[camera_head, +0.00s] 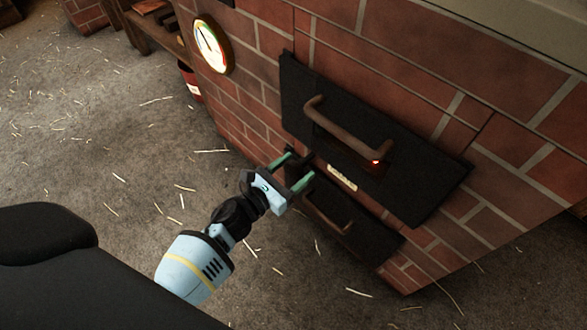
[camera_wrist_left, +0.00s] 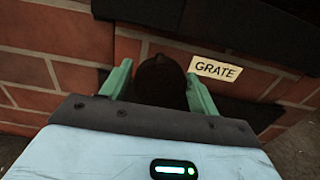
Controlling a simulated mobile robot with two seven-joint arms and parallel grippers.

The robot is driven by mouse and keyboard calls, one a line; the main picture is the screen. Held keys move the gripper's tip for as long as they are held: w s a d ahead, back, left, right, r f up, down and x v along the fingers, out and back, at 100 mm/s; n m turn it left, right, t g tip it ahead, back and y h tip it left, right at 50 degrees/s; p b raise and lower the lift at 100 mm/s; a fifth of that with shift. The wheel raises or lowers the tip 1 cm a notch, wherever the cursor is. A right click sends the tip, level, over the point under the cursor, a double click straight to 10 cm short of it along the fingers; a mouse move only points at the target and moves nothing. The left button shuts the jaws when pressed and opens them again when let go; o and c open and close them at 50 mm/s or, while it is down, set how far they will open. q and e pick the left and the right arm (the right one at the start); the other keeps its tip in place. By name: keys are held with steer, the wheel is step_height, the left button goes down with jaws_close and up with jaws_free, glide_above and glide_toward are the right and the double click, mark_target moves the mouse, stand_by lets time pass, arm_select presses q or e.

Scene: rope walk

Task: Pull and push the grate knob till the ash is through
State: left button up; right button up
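The grate knob (camera_wrist_left: 160,84) is dark and rounded, and stands out from the brick stove just left of the GRATE label in the left wrist view. My left gripper (camera_head: 304,166) reaches up to the stove front in the head view. Its two green fingers lie on either side of the knob and appear to touch it. The knob's far side and stem are hidden. The cream GRATE label (camera_wrist_left: 216,69) also shows in the head view (camera_head: 342,177). No ash shows. My right gripper is not in view.
An upper black door (camera_head: 420,170) with a brown handle (camera_head: 345,136) and a small red light is above the knob. A lower black door (camera_head: 372,240) with its own handle is close below. A round gauge (camera_head: 211,45) is at upper left. Straw litters the open floor (camera_head: 110,130).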

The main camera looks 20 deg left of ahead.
arm_select(q)
steer(key=c, duration=1.1)
steer(key=v, duration=0.6)
steer(key=shift+s, duration=0.2)
steer(key=o, duration=1.4)
steer(key=p+v, duration=0.1)
steer(key=v, duration=0.6)
steer(key=shift+s+a, duration=0.15)
steer(key=shift+s, duration=0.2)
